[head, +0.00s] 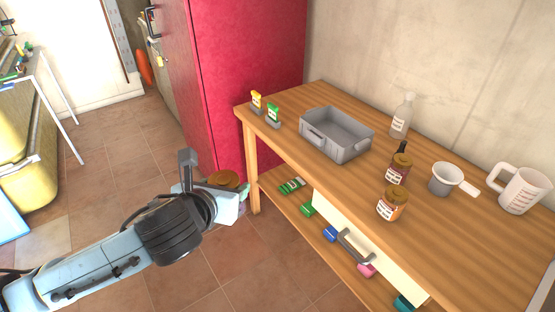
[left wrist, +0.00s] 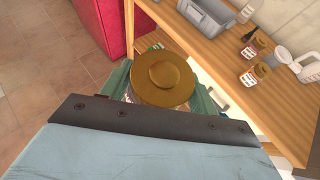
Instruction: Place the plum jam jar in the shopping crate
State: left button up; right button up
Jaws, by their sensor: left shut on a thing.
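My left gripper (head: 228,192) is shut on a jar with a round brown lid (head: 223,179), held in the air left of the wooden table. In the left wrist view the lid (left wrist: 163,79) sits between the gripper's green fingers; the jar's body and label are mostly hidden, so I cannot tell its flavour. The grey crate (head: 343,148) stands on the table towards its far end, apart from the held jar, and looks empty. A dark red jar (head: 398,172) and an orange jar (head: 391,206), both brown-lidded, stand on the table. My right gripper is not in view.
On the table (head: 310,100) are a clear bottle (head: 402,116), a white-handled pot (head: 447,180), a measuring jug (head: 520,189) and small yellow and green packs. A red cabinet (head: 245,80) stands behind. A drawer and lower shelf sit under the tabletop.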

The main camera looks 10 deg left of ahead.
aim_at(324, 133)
jog(key=u, duration=3.05)
jog(key=i, duration=0.1)
jog(key=z, duration=2.4)
jog(key=i, duration=1.15)
jog(key=z, duration=1.3)
jog(key=i, duration=0.4)
jog(key=z, duration=0.45)
